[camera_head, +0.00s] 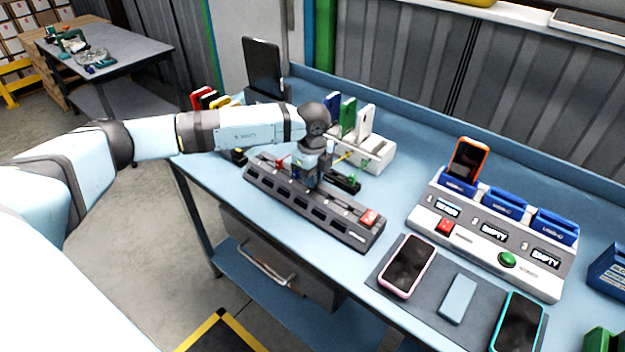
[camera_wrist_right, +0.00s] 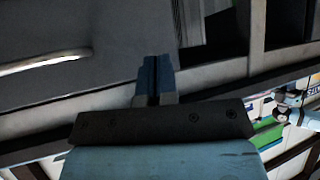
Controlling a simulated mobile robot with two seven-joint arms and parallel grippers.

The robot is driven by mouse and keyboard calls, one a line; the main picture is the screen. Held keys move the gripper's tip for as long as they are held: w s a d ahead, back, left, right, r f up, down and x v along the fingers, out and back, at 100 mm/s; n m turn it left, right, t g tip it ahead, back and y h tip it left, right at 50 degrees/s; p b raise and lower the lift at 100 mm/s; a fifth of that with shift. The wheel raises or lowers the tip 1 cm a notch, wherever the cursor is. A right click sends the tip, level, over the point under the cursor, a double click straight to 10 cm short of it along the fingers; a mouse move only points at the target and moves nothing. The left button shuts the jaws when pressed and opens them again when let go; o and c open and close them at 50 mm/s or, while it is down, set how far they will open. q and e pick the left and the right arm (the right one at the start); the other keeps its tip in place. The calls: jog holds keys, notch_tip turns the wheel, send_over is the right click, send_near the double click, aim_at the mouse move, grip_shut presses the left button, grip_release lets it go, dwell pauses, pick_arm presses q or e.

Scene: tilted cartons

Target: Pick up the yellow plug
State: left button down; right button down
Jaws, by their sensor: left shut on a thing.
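My left gripper (camera_head: 316,178) points down over the grey power strip (camera_head: 262,187) on the blue workbench. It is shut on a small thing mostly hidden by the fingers. A bit of yellow (camera_head: 344,156), which looks like the yellow plug, shows right beside the fingers. A red plug (camera_head: 282,162) and a green one (camera_head: 354,178) are near the strip. My right gripper (camera_wrist_right: 154,80) shows in the right wrist view, its blue fingers close together with nothing visible between them.
The strip has a red switch (camera_head: 369,217) at its near end. A white holder (camera_head: 376,153) with coloured upright pieces stands behind the gripper. A charging station (camera_head: 485,262) with blue slots and a mat (camera_head: 383,268) with phones are on the right. A dark tablet (camera_head: 262,68) stands at the back left.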

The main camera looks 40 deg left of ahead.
pick_arm(q)
notch_tip(320, 180, up, 19)
jog(key=b, duration=0.1)
dwell(0.4)
jog(key=shift+r+p, duration=0.4)
jog(key=shift+r, duration=0.25)
dwell(0.5)
jog(key=shift+r+p, duration=0.4)
jog(key=shift+r, duration=0.2)
